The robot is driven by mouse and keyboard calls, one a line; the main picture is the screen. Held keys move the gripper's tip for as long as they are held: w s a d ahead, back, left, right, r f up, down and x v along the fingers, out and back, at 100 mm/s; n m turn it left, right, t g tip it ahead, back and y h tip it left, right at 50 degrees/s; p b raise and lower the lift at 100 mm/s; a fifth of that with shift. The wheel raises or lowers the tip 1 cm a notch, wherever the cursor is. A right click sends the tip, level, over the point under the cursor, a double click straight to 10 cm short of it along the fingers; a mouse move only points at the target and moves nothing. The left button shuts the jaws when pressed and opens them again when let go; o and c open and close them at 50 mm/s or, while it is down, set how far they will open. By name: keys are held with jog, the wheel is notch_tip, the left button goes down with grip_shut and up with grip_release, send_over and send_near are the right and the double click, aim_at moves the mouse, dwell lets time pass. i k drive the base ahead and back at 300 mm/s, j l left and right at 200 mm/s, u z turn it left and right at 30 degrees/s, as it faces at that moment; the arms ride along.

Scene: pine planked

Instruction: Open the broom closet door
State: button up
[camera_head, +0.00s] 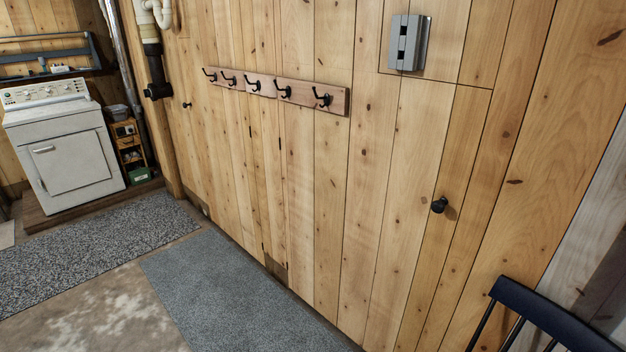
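A pine-planked door (395,215) sits nearly flush in the matching plank wall, and it looks shut. A round black knob (439,205) is on its right part. The door's top seam shows below a grey wall-mounted fitting; its other edges are hard to tell from the plank joints. I cannot tell from the picture alone whether this is the broom closet door. A second small dark knob (187,105) is farther left on the planked wall. My gripper is not in view.
A hook rail (270,88) is on the planks left of the knob. A dark blue chair (550,315) stands at the lower right, near the wall. Grey rugs (235,290) lie along the wall. A white dryer (65,150) stands at the far left.

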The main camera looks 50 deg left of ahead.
aim_at(378, 167)
jog(key=u, duration=1.35)
